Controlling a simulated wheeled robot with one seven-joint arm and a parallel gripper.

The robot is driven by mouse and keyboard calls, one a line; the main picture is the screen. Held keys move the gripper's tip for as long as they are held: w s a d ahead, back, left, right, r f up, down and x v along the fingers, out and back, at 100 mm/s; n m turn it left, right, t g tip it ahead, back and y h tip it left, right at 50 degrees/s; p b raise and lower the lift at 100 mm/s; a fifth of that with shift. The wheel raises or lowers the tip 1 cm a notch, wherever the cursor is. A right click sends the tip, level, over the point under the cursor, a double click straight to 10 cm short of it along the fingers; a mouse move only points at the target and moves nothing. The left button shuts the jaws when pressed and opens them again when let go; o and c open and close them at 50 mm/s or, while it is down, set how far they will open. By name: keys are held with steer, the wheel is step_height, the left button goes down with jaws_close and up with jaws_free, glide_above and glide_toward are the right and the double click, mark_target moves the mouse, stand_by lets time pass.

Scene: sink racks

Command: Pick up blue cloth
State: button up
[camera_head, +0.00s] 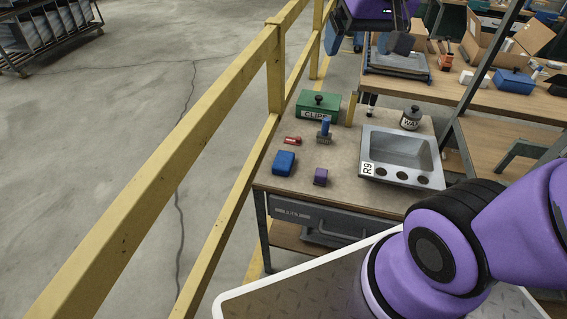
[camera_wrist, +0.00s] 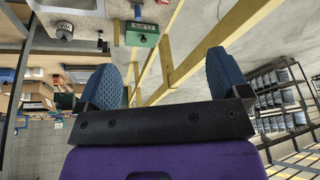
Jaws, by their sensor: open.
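A folded blue piece (camera_head: 284,162), which looks like the blue cloth, lies on the left front of the small workbench top (camera_head: 340,200). It rests flat and nothing touches it. My gripper (camera_head: 368,42) is raised at the top of the head view, beyond the bench and well away from the cloth. In the wrist view my gripper (camera_wrist: 162,65) shows two blue-padded fingers spread wide with nothing between them. I cannot make out the cloth in the wrist view.
Near the cloth are a purple block (camera_head: 320,177), a red item (camera_head: 292,141) and a blue-handled brush (camera_head: 324,132). A green CLIPS box (camera_head: 317,106), metal sink (camera_head: 402,157) and WAX pot (camera_head: 411,118) share the bench. A yellow railing (camera_head: 185,120) runs along the left.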

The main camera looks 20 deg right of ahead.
steer(key=w+a+f+m+g, duration=0.1)
steer(key=w+f+m, duration=0.1)
steer(key=w+f, duration=0.5)
steer(key=m+g, duration=0.3)
glide_above(283, 159)
step_height(283, 159, down, 28)
steer(key=shift+m, duration=0.3)
steer(key=shift+f, duration=5.65)
steer(key=shift+s, duration=0.1)
steer(key=c, duration=1.1)
steer(key=shift+o, duration=0.2)
steer(key=shift+r, duration=0.2)
